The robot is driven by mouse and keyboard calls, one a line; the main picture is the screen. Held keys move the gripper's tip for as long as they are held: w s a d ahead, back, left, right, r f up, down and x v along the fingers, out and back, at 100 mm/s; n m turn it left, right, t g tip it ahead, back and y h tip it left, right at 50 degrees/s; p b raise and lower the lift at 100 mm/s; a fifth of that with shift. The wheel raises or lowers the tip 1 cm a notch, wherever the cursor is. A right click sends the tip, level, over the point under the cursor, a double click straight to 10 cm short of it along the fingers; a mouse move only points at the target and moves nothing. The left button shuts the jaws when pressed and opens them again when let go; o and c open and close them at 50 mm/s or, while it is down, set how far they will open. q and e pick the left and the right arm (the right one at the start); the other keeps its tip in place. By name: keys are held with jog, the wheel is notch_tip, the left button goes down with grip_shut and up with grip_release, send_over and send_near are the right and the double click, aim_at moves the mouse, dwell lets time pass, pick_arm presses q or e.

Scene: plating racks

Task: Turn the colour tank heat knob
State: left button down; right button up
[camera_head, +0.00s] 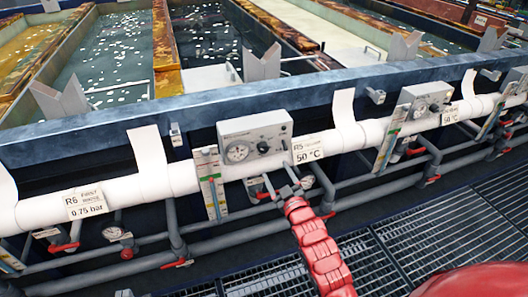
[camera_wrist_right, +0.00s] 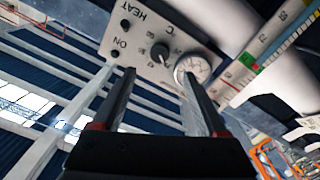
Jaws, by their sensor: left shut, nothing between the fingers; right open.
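A light grey control box (camera_head: 255,126) with a round dial (camera_head: 237,152) and a dark knob (camera_head: 263,147) is mounted on the tank front, beside a label (camera_head: 307,151) reading R5 and 50 °C. My right gripper (camera_head: 278,174) is open just below this box. In the right wrist view the box face (camera_wrist_right: 145,42) reads HEAT and ON. Its central black knob (camera_wrist_right: 160,52) appears between the open fingertips (camera_wrist_right: 160,73), and I see no contact. The dial (camera_wrist_right: 193,68) is beside the right finger. My left gripper is not in view.
A white pipe (camera_head: 335,142) runs along the tank front. Grey pipes with red-handled valves (camera_head: 126,254) lie below. A level gauge (camera_head: 210,184) stands left of the box. A similar box (camera_head: 426,101) is farther right. Metal grating (camera_head: 420,240) covers the floor.

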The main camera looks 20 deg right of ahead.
aim_at(265, 151)
jog(key=w, duration=0.9)
jog(key=shift+w+a+p, duration=0.25)
jog(key=shift+w+p, duration=0.1)
jog(key=shift+w, duration=0.05)
jog(key=shift+w+d, duration=0.1)
jog(key=shift+w, duration=0.3)
grip_shut()
